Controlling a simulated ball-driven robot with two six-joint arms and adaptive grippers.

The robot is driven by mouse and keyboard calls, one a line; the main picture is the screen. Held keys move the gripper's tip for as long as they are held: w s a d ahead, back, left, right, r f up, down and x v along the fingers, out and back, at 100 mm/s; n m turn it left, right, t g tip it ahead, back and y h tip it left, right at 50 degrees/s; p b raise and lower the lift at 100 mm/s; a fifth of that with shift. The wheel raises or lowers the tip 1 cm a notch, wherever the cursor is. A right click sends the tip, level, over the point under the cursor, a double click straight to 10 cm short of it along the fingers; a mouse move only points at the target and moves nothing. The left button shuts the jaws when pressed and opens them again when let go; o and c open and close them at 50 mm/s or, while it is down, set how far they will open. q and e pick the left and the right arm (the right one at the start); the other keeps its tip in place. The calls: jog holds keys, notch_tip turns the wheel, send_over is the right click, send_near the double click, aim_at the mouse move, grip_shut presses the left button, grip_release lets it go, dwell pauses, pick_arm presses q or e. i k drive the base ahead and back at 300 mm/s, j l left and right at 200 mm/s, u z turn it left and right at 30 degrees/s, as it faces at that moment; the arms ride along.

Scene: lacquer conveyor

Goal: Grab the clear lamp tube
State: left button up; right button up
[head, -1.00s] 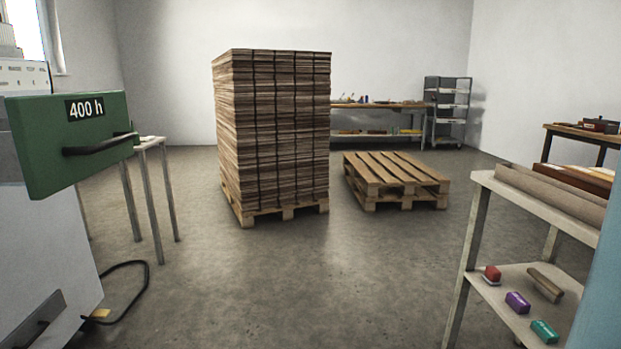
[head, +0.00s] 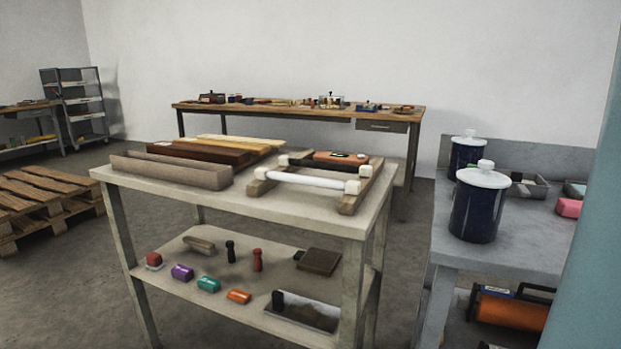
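A wooden cradle (head: 348,204) with two rails stands on the top of a light-coloured two-level table. A white tube (head: 305,180) with pale end caps lies across its front. Behind it, another pair of pale end caps (head: 365,171) sits on the rails. Neither of my grippers is in view.
A grey bench (head: 510,253) with dark, white-lidded canisters stands right. A wooden workbench (head: 290,110) is behind. Floor shows at left; a teal surface (head: 590,250) blocks the right edge.

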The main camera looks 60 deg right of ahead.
aim_at(352, 188)
jog(key=k+z, duration=0.1)
jog(key=z, duration=1.55)
